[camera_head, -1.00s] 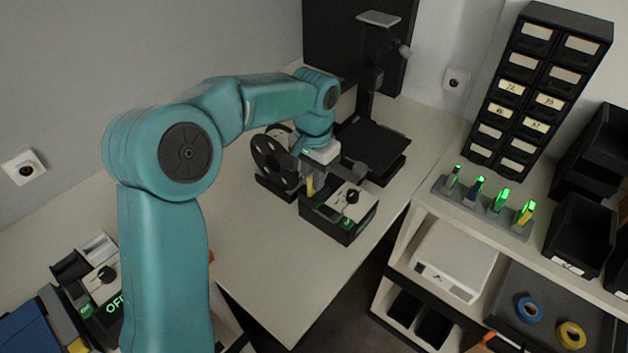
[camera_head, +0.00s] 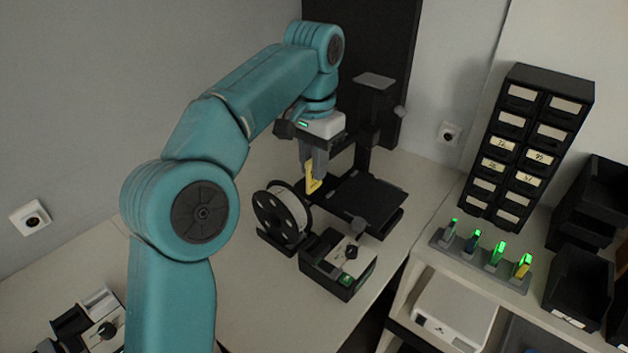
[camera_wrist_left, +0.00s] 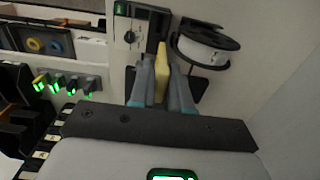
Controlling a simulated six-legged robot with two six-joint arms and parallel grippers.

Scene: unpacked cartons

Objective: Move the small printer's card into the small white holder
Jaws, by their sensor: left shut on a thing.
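My left gripper (camera_head: 315,165) points down in front of the dark printer (camera_head: 362,200) and is shut on a yellow card (camera_head: 313,185). The card is clear of the desk, and in the left wrist view it shows (camera_wrist_left: 160,76) between the two grey fingers. Below it stands a small black control box (camera_head: 340,262) with a pale top, a black knob and a green light. A small white open box (camera_head: 98,303), perhaps the holder, is at the lower left, beside a second knobbed box. My right gripper is out of view.
A filament spool (camera_head: 282,212) stands left of the control box, close under the gripper. A grey rack (camera_head: 482,258) with several green-lit cards is on the right shelf, below a black drawer cabinet (camera_head: 520,150).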

